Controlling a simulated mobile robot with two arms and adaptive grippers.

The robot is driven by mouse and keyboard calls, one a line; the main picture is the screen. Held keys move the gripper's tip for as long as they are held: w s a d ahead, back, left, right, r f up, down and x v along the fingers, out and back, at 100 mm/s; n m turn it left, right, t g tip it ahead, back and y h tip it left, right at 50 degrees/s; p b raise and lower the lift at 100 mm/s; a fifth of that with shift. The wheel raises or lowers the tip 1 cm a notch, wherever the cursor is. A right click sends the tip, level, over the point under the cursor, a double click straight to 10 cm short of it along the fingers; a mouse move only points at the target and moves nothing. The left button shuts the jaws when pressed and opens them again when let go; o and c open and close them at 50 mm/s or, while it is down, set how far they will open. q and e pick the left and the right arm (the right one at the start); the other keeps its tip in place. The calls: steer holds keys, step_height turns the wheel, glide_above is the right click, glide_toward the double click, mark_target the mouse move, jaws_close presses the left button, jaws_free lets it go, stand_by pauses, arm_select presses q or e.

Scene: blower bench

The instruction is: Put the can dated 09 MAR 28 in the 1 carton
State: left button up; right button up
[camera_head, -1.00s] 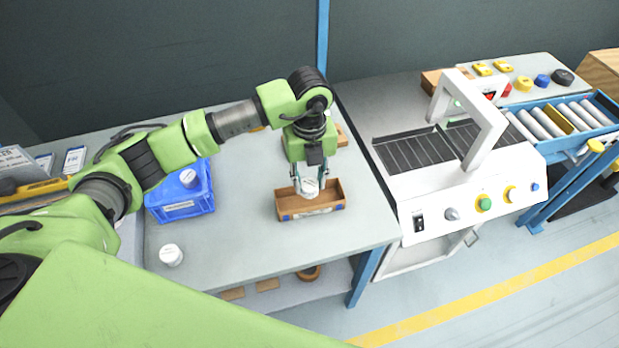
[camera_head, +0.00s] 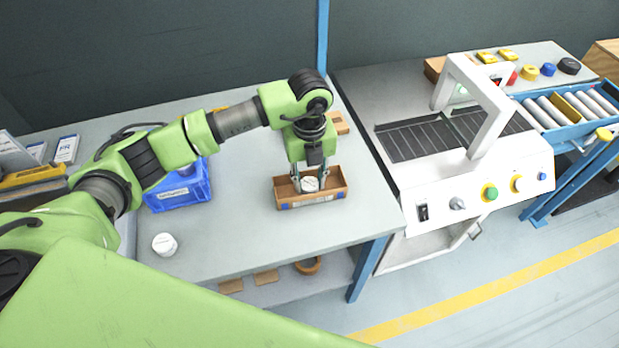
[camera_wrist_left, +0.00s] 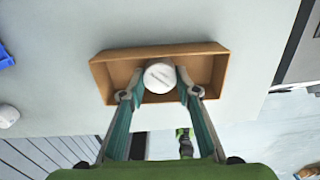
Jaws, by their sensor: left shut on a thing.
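My left gripper (camera_head: 310,183) is shut on a white can (camera_head: 311,185), low inside a brown open carton (camera_head: 335,199). In the left wrist view the can (camera_wrist_left: 160,75) stands between the fingertips (camera_wrist_left: 160,82), near the middle of the carton (camera_wrist_left: 212,68), with room to both sides. Print on its lid is too small to read. I cannot tell whether the can touches the carton floor. Another white can (camera_head: 164,244) stands on the bench at the front left. My right gripper is not in view.
A blue crate (camera_head: 180,196) stands left of the carton on the grey bench (camera_head: 240,235). A white machine with an arch (camera_head: 487,125) and black rollers stands at the right. The bench between the crate and carton is clear.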

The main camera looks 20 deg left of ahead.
mark_target(309, 184)
arm_select(q)
steer(key=o, duration=1.2)
steer(key=shift+r, duration=0.1)
steer(key=shift+r, duration=0.25)
step_height(309, 184, up, 11)
steer(key=shift+r, duration=0.15)
